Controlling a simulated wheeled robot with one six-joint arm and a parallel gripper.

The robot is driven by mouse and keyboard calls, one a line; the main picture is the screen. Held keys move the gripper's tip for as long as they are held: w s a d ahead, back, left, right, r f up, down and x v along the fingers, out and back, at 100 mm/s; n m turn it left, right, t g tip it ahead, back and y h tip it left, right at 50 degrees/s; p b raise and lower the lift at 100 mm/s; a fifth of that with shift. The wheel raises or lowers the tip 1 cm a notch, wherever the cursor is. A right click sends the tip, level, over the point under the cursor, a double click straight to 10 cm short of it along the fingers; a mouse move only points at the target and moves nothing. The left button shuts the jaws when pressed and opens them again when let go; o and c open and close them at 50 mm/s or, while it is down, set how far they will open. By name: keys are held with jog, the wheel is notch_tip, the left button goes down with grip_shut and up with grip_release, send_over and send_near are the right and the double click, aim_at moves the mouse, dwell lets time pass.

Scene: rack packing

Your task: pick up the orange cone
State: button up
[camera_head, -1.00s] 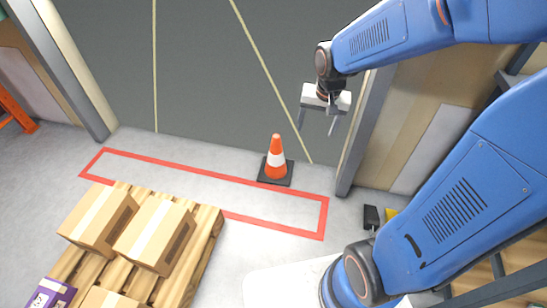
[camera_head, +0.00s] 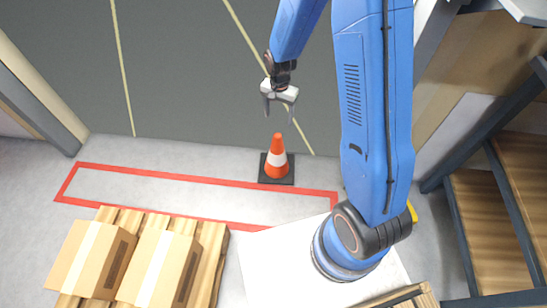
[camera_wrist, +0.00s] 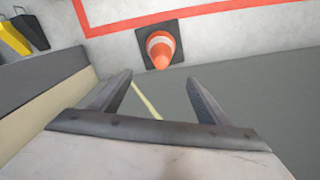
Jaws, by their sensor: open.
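The orange cone (camera_head: 277,157) has a white band and a square black base. In the wrist view, the cone (camera_wrist: 160,50) shows at the top, beyond the two open fingers (camera_wrist: 158,84). Nothing hides the cone in either view.
A wooden pallet (camera_head: 211,257) with cardboard boxes (camera_head: 158,266) stands at the lower left. Wooden-shelved racking (camera_head: 481,207) with dark posts stands at the right. The floor left of the cone is clear.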

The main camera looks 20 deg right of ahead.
aim_at(277, 141)
notch_tip(277, 141, down, 18)
jog(key=shift+w+a+r, duration=0.1)
jog(key=shift+w, duration=0.05)
dwell(0.9)
grip_shut()
